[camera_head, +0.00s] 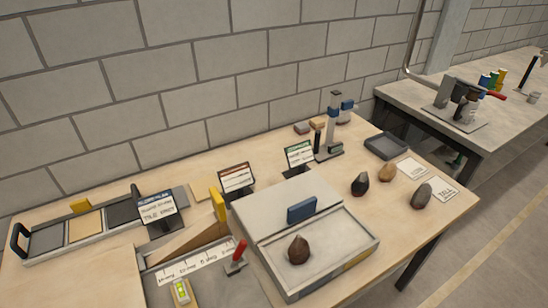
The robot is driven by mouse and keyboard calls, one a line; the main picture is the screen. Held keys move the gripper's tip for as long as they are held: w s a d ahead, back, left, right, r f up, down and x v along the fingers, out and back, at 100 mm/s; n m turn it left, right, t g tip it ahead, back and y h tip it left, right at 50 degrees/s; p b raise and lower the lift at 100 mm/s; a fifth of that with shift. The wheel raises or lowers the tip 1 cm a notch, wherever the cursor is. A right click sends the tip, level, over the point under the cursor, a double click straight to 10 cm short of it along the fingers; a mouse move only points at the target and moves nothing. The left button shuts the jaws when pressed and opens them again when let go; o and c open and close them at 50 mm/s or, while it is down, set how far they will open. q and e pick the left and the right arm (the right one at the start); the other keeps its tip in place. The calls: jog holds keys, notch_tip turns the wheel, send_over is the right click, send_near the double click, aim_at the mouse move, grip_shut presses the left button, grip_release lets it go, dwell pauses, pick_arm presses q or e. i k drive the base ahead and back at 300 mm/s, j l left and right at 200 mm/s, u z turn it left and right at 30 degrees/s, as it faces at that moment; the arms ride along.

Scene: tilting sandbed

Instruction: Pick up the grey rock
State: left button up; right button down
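A grey rock (422,194) stands on the wooden table (458,207) near its right end, beside a white card marked "TALL" (445,188). It looks rounded and a little tilted. A dark, nearly black rock (360,184) and a smaller tan-brown rock (387,172) stand to its left. A dark brown pointed rock (299,249) sits in the shallow light-grey tray (345,265) at the front. Neither of my grippers shows in the head view.
A dark empty tray (386,146) and another white card (411,168) lie behind the rocks. A blue block (301,209) stands at the light-grey tray. A stand (333,130) rises at the back. A second table (485,85) holds a clamp-like device (461,105).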

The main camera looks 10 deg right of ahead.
aim_at(422, 195)
jog(key=z, duration=1.45)
jog(key=l+u, duration=0.4)
jog(key=k+l+u, duration=0.1)
jog(key=l+u, duration=0.15)
jog(key=u, duration=0.15)
